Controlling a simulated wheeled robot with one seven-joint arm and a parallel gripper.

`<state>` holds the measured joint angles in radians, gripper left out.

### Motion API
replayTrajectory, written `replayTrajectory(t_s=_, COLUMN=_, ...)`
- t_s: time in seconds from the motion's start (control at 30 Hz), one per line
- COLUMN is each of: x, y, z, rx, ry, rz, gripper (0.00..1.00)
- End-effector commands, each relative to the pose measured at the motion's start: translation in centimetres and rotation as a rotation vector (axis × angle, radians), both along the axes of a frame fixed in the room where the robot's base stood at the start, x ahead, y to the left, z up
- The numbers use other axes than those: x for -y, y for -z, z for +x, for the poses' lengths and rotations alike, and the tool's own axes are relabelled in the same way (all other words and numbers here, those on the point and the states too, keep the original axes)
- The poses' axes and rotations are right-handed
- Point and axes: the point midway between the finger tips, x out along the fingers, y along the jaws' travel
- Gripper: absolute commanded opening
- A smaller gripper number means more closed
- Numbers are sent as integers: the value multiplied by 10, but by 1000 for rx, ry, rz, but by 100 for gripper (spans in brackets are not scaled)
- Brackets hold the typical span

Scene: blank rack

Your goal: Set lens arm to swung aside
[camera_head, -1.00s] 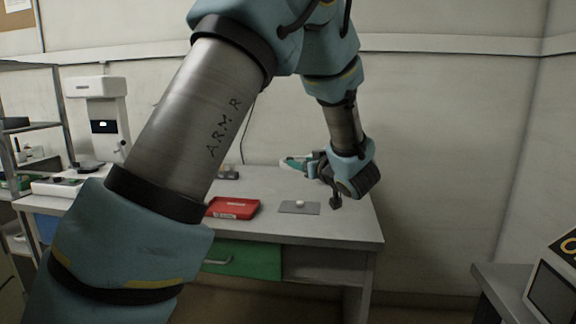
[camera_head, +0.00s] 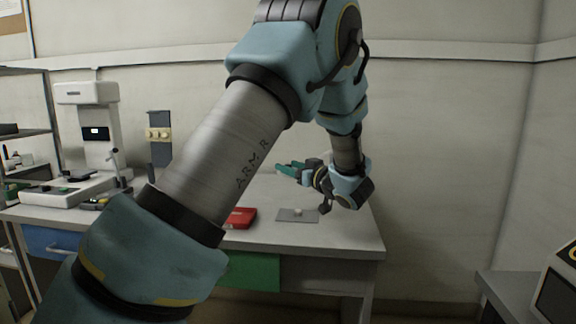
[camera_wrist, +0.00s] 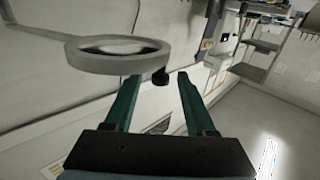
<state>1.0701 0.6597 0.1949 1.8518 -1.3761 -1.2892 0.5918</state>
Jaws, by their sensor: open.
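The lens arm shows in the wrist view as a pale ring-shaped lens head (camera_wrist: 115,63) on a thin arm from the upper left. A dark knob (camera_wrist: 161,77) sits at the ring's right edge. My gripper (camera_wrist: 159,80) is open, with its two teal fingers apart and the knob appearing between their tips. I cannot tell how far beyond the tips the knob is, and no contact shows. In the head view my gripper (camera_head: 284,168) is above the desk's back part, pointing left. I cannot make out the lens there; my own arm covers much of the desk.
The grey desk (camera_head: 340,236) carries a red tray (camera_head: 241,217) and a grey pad (camera_head: 285,217) with a small white object. A white instrument (camera_head: 88,95) stands at the left beside metal shelving (camera_head: 30,132). Another bench (camera_head: 505,284) is at the right. The wall is close behind the desk.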

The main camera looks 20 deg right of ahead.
Motion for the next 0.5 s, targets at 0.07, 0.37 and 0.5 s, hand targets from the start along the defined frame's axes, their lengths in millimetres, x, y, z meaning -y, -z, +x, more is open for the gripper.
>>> replayTrajectory(t_s=0.07, x=-2, y=0, z=6, rx=0, ry=0, rz=1, gripper=56)
replayTrajectory(t_s=0.37, x=-4, y=0, z=11, rx=0, ry=1, rz=0, gripper=56)
replayTrajectory(t_s=0.5, x=-4, y=0, z=11, rx=0, ry=1, rz=0, gripper=48)
